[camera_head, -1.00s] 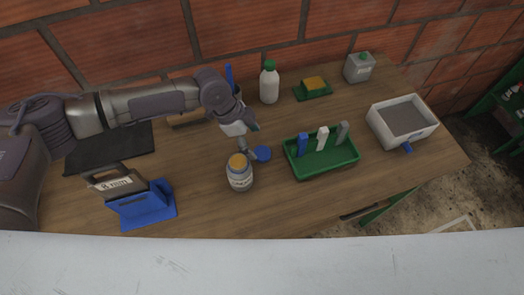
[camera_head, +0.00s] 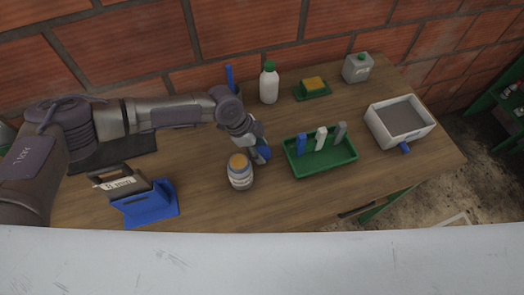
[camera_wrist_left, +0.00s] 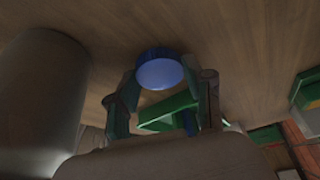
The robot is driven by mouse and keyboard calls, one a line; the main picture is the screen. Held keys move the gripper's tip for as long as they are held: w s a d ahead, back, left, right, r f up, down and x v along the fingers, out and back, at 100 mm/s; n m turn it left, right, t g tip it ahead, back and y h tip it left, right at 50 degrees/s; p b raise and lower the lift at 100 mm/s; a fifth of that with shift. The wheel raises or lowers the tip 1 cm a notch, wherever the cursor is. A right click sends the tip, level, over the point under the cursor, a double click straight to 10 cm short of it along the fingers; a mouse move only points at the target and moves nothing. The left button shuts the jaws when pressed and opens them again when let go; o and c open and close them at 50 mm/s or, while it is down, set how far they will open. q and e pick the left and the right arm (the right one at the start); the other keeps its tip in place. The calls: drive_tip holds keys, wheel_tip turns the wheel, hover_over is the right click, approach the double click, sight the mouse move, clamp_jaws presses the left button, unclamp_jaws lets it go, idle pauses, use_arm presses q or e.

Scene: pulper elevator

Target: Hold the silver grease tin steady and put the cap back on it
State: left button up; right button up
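The silver grease tin (camera_head: 240,175) stands upright on the bench in the head view, uncapped, with yellowish grease showing at its mouth and a pale label on its side. The blue cap (camera_head: 263,154) is just behind and right of it. My left gripper (camera_head: 259,151) is down at the cap, one finger on each side, as the left wrist view shows: the cap (camera_wrist_left: 160,71) sits between the fingertips, very close to both. Whether the fingers press on it is not clear. The large blurred round shape at the left of that view is probably the tin (camera_wrist_left: 38,95). My right gripper is not in view.
A green tray (camera_head: 320,168) with several upright coloured pieces is just right of the cap. A white bottle (camera_head: 269,86), a green dish with a yellow sponge (camera_head: 314,84), a grey can (camera_head: 357,69) and a white box (camera_head: 400,122) stand farther off. A blue holder (camera_head: 150,205) is at left.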

sight(259, 152)
use_arm(q)
wheel_tip(259, 152, up, 10)
drive_tip(key=b, duration=0.2)
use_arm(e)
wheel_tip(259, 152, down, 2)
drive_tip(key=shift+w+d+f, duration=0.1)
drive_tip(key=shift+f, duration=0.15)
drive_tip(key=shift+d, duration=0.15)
